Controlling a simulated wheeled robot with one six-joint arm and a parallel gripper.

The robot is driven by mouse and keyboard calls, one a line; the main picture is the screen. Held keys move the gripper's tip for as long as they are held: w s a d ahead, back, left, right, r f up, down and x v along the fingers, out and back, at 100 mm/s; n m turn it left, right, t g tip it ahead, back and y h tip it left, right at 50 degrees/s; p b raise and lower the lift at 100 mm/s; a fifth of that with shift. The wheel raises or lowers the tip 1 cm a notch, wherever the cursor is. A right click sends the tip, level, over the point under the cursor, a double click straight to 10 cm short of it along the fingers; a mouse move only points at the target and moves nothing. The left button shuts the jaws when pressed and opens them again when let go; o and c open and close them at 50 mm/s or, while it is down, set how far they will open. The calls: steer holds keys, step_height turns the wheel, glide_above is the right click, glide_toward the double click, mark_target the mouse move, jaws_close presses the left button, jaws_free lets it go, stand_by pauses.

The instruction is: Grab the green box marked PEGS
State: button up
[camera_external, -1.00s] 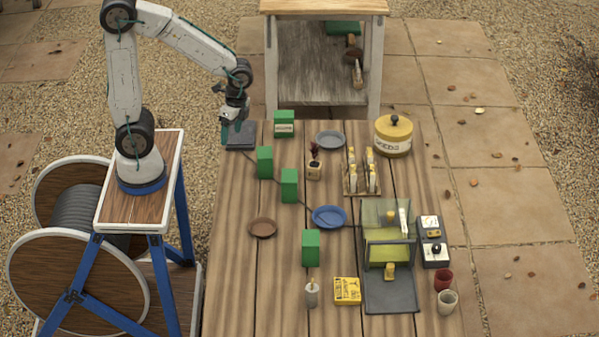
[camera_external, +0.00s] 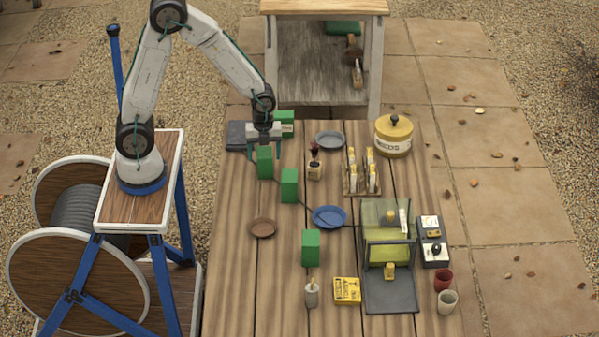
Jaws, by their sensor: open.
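Several green boxes stand on the wooden table. The back green box (camera_external: 287,125) bears a pale label too small to read, and my gripper partly covers it. Three others show plain green sides: the near-left box (camera_external: 265,165), the middle box (camera_external: 289,187) and the front box (camera_external: 311,250). I cannot tell which is marked PEGS. My gripper (camera_external: 264,156) is open and empty, pointing down. Its fingers appear at the left and right of the near-left box's upper part; whether they are level with it or above it is unclear.
A dark slab (camera_external: 238,136) lies at the back left. A grey plate (camera_external: 329,140), a small pot (camera_external: 314,171), a blue plate (camera_external: 329,216) and a brown saucer (camera_external: 262,228) lie nearby. A yellow canister (camera_external: 394,140) stands back right. The front left tabletop is clear.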

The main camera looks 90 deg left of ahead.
step_height(320, 180, down, 3)
steer(key=shift+f, duration=0.2)
steer(key=c, duration=1.1)
